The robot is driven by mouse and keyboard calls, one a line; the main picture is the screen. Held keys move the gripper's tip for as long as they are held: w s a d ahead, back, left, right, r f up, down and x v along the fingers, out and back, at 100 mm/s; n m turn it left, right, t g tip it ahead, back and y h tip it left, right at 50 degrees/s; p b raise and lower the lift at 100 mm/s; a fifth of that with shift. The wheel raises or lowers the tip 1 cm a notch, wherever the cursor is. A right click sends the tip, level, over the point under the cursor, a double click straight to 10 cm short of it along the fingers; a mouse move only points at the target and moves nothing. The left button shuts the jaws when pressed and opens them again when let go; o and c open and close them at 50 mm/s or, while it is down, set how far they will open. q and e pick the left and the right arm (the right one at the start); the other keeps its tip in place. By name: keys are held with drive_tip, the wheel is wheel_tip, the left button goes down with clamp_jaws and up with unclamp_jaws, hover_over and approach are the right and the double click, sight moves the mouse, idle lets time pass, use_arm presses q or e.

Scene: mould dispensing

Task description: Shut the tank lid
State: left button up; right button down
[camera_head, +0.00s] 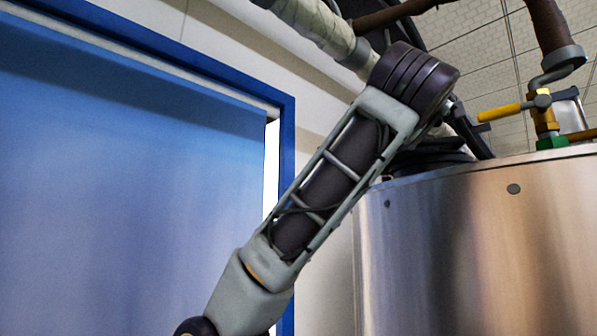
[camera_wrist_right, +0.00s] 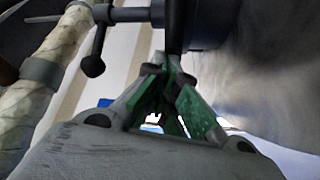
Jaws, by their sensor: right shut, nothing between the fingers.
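The steel tank (camera_head: 450,235) fills the right of the head view. A dark curved edge (camera_head: 405,29), which looks like the raised tank lid, shows behind my arm above the tank. Dark hatch parts (camera_head: 425,161) sit at the tank's top edge, partly covered by my arm. My right arm reaches up from the bottom, and its wrist hides most of the lid. In the right wrist view my right gripper (camera_wrist_right: 166,66), with green finger pads, is shut and empty. Its tips are close to a dark bar (camera_wrist_right: 173,25); contact cannot be told. My left gripper is not in view.
A wrapped pipe (camera_head: 318,25) runs above the arm, and it also shows in the wrist view (camera_wrist_right: 45,90). A yellow-handled valve (camera_head: 543,115) stands on the tank at the right. A blue door (camera_head: 120,180) fills the left. A dark knobbed handle (camera_wrist_right: 93,66) is near the gripper.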

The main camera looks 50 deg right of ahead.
drive_tip(key=shift+s+d+b, duration=0.2)
drive_tip(key=shift+s+d, duration=0.1)
drive_tip(key=shift+s, duration=0.2)
drive_tip(key=shift+s+d+b, duration=0.2)
drive_tip(key=shift+s+d, duration=0.05)
drive_tip(key=shift+s, duration=0.25)
drive_tip(key=s+d, duration=0.1)
drive_tip(key=s+d+b, duration=0.1)
drive_tip(key=s, duration=0.1)
drive_tip(key=shift+s+d, duration=0.15)
drive_tip(key=shift+s, duration=0.05)
drive_tip(key=shift+s+d+b, duration=0.2)
drive_tip(key=shift+s+b, duration=0.05)
drive_tip(key=shift+b, duration=0.05)
drive_tip(key=shift+s+r, duration=0.1)
drive_tip(key=shift+s, duration=0.05)
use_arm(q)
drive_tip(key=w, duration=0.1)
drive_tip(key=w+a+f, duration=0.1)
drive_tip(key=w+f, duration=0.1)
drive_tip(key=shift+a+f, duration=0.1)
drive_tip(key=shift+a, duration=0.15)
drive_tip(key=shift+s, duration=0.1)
